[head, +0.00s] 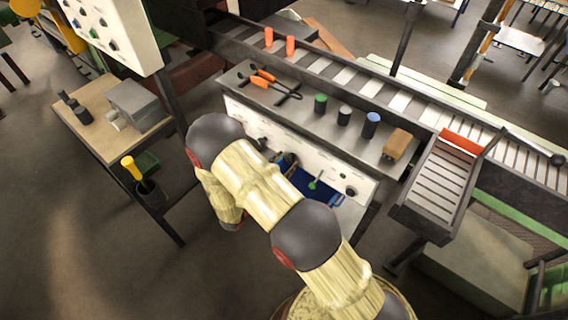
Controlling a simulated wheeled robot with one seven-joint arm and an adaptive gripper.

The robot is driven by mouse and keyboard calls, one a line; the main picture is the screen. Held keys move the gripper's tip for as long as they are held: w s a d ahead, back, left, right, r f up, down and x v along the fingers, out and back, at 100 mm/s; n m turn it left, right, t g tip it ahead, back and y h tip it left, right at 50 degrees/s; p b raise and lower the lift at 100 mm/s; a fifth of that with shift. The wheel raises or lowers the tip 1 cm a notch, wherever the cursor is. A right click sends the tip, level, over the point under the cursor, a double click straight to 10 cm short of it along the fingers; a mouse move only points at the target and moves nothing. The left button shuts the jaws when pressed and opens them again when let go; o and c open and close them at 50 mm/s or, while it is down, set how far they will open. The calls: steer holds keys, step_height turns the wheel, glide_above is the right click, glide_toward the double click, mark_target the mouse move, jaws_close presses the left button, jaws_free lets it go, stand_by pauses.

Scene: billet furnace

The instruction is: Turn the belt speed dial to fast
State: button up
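A white control panel (330,172) runs along the front of the bench. It carries a dark round knob (351,191) near its right end and another dark knob (262,143) left of the middle, partly beside my arm. A green-tipped lever (313,184) stands between them. The labels are too small to read, so I cannot tell which knob is the belt speed dial or where it points. My arm crosses in front of the panel and hides part of it. My gripper cannot be made out; the arm's end appears folded down and hidden behind its own links.
On the bench top (300,110) lie orange-handled tongs (265,80), several capped cylinders and a tan block (397,144). Behind runs a roller conveyor (340,72) with two orange pieces. A slatted chute (440,180) stands right, a side table (95,115) left. A blue bin (322,187) shows by the panel.

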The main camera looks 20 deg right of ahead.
steer(key=c, duration=0.9)
steer(key=m+b, duration=0.2)
steer(key=m, duration=0.1)
steer(key=shift+f+m, duration=0.15)
steer(key=shift+m, duration=0.25)
steer(key=m+b, duration=0.2)
steer(key=m, duration=0.1)
steer(key=shift+m, duration=0.3)
steer(key=m+b, duration=0.4)
steer(key=m, duration=0.2)
steer(key=shift+m+b, duration=0.3)
steer(key=shift+m, duration=0.1)
steer(key=o, duration=1.1)
steer(key=shift+o, duration=0.2)
